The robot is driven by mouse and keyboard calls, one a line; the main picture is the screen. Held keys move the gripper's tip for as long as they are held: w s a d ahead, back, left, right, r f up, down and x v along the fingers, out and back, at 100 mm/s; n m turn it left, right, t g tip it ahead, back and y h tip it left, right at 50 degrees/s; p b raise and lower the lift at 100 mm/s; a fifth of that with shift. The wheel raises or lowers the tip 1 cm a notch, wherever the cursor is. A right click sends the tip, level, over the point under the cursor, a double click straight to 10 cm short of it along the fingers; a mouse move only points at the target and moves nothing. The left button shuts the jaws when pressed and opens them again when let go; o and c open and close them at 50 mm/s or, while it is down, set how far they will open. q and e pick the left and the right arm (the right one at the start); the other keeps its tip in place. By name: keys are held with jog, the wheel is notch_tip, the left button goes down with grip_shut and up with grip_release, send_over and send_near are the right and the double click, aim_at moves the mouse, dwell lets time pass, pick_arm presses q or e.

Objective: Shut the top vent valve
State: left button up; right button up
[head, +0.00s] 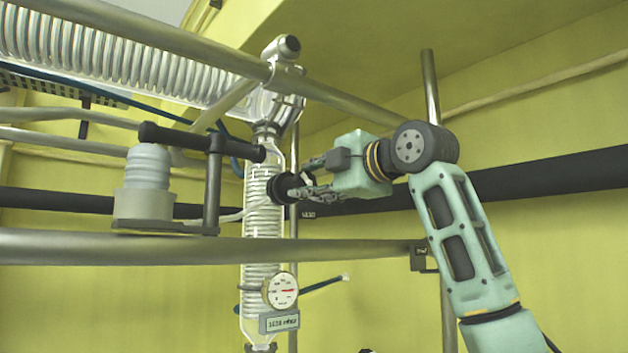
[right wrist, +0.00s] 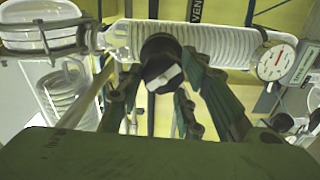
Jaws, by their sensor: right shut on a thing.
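The vent valve's black round knob (head: 283,188) sits at the side of the vertical glass coil column (head: 262,222). My right gripper (head: 299,186) reaches it from the right, with its fingers closed around the knob. In the right wrist view the knob (right wrist: 158,52) shows a pale bar across its face, between the fingers of the right gripper (right wrist: 160,88). A dark label reading "VENT" (right wrist: 195,10) shows just above it there. The fingers hide part of the knob, and I cannot tell the valve's setting. My left gripper is not in view.
A round gauge (head: 281,290) hangs low on the column. Metal rails (head: 330,250) cross in front and behind. A black clamp bar (head: 200,139) and a motor-like cylinder (head: 147,170) stand at left. A horizontal glass coil (head: 110,55) runs above. Space right of the column is fairly open.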

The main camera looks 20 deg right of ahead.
jog(key=m, duration=0.4)
jog(key=shift+s+d+r+m, duration=0.15)
jog(key=shift+r+m, duration=0.15)
jog(key=shift+r, duration=0.1)
jog(key=m, duration=0.4)
jog(key=shift+m, duration=0.3)
jog(key=m, duration=0.4)
jog(key=shift+f+m, duration=0.25)
jog(key=shift+m, duration=0.05)
jog(key=m+b, duration=0.1)
jog(key=m, duration=0.3)
jog(key=shift+f, duration=0.15)
jog(key=m, duration=0.5)
jog(key=shift+f+b, duration=0.15)
jog(key=shift+b, duration=0.15)
jog(key=m, duration=0.4)
jog(key=shift+f+m+b, duration=0.2)
jog(key=shift+m+b, duration=0.1)
jog(key=shift+b, duration=0.1)
jog(key=m, duration=1.7)
jog(key=a+m+p, duration=0.1)
jog(key=m, duration=0.8)
jog(key=m+p, duration=0.1)
jog(key=m, duration=0.2)
jog(key=shift+r+m, duration=0.15)
jog(key=shift+m, duration=0.65)
